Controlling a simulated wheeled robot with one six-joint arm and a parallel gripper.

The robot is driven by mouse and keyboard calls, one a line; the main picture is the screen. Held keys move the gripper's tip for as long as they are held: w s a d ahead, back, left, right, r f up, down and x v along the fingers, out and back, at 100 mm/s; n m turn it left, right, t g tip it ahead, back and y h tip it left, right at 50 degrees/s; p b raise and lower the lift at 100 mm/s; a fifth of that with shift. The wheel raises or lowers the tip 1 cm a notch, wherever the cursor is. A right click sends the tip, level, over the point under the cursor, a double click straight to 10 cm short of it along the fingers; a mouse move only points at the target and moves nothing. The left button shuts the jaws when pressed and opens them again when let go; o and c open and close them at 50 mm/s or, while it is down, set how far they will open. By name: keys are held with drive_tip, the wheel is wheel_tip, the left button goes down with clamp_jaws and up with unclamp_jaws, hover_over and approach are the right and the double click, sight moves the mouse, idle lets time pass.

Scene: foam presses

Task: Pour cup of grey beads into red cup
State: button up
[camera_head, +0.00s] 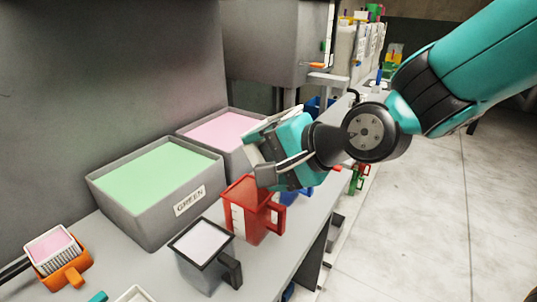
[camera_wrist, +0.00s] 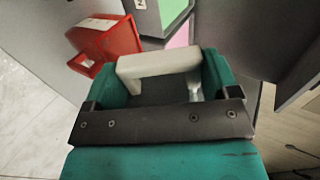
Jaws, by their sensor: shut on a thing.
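The red cup (camera_head: 252,217) stands upright on the bench, its handle to the right and pale scale marks on its side. It also shows in the wrist view (camera_wrist: 117,42) at the upper left. My gripper (camera_head: 262,158) is just above the red cup and tilted. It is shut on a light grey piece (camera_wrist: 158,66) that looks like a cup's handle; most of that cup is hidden. I cannot see any beads falling. The red cup's inside is mostly hidden in the head view. A dark grey cup (camera_head: 189,264) with pale contents stands in front of the red cup.
A grey bin of green material (camera_head: 190,202) and one of pink (camera_head: 185,131) stand behind the cups. An orange cup (camera_head: 72,277) with pink contents is at the left. A blue item (camera_head: 297,197) stands behind the red cup. The bench ends at the right.

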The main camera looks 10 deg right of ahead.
drive_tip(key=shift+r+g+h+p, duration=0.15)
drive_tip(key=shift+g+h+p, duration=0.85)
drive_tip(key=shift+p, duration=2.3)
drive_tip(key=shift+g+h+p, duration=0.8)
drive_tip(key=shift+p, duration=1.25)
drive_tip(key=shift+w+a+f+g+h+p, duration=0.2)
drive_tip(key=shift+g+h+p, duration=0.3)
drive_tip(key=shift+p, duration=0.65)
drive_tip(key=shift+w+a+f+g+h+p, duration=0.15)
drive_tip(key=shift+f+g+h+p, duration=0.3)
drive_tip(key=shift+p, duration=0.7)
drive_tip(key=shift+w+a+f+g+h+p, duration=0.15)
drive_tip(key=shift+g+h+p, duration=0.4)
drive_tip(key=shift+p, duration=0.6)
